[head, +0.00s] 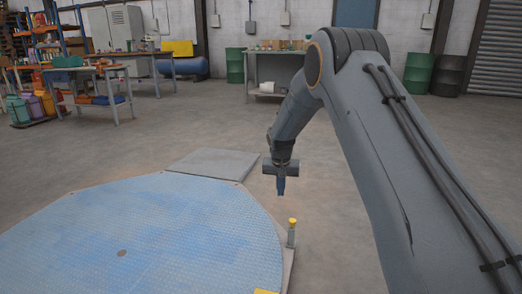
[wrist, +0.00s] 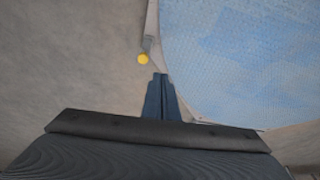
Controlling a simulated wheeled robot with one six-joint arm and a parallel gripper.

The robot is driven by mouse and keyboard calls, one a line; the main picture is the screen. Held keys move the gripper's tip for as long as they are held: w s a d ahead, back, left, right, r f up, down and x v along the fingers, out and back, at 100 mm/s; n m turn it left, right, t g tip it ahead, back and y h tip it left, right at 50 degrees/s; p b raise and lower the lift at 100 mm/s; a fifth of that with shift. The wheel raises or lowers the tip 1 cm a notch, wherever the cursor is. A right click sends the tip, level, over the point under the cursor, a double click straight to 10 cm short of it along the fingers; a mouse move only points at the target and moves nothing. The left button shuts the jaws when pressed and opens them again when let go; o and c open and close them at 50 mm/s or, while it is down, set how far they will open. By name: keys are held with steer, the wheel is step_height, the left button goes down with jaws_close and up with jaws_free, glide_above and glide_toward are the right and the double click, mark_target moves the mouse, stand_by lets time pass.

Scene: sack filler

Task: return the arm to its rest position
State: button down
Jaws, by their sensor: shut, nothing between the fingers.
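My arm reaches in from the right of the head view, bends at its elbow and hangs down toward the floor. My gripper (head: 281,190) points down in free air, just beyond the right edge of a blue round platform. It is shut and empty. In the wrist view its fingers (wrist: 160,78) are together in the middle, with nothing between them.
The blue platform (head: 140,240) lies low at the left, with a grey ramp plate (head: 215,164) behind it. A short post with a yellow top (head: 292,232) stands at its edge near my gripper. Workbenches (head: 275,55) and green drums (head: 235,66) line the back. Open floor lies between.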

steer(key=s+a+r+n+y, duration=0.1)
steer(key=s+a+r, duration=0.4)
steer(key=s, duration=0.4)
steer(key=s+a+r+n+g, duration=0.1)
steer(key=s+a+r+n, duration=0.1)
steer(key=s+a+r, duration=0.45)
steer(key=s+a+r+n+y, duration=0.1)
steer(key=s+a+r, duration=0.25)
steer(key=s, duration=0.65)
steer(key=s+d+r+n+g, duration=0.1)
steer(key=s+n, duration=0.1)
steer(key=s, duration=1.3)
steer(key=s+d+r+n+g, duration=0.1)
steer(key=s+r+n, duration=0.15)
steer(key=s, duration=1.15)
steer(key=d+r+m+p, duration=0.3)
steer(key=d+r+p, duration=0.7)
steer(key=p, duration=0.7)
steer(key=d+r+m+h+p, duration=0.1)
steer(key=d+r+m+p, duration=0.2)
steer(key=d+r+p, duration=0.7)
steer(key=shift+r+p, duration=2.6)
steer(key=shift+p, duration=1.2)
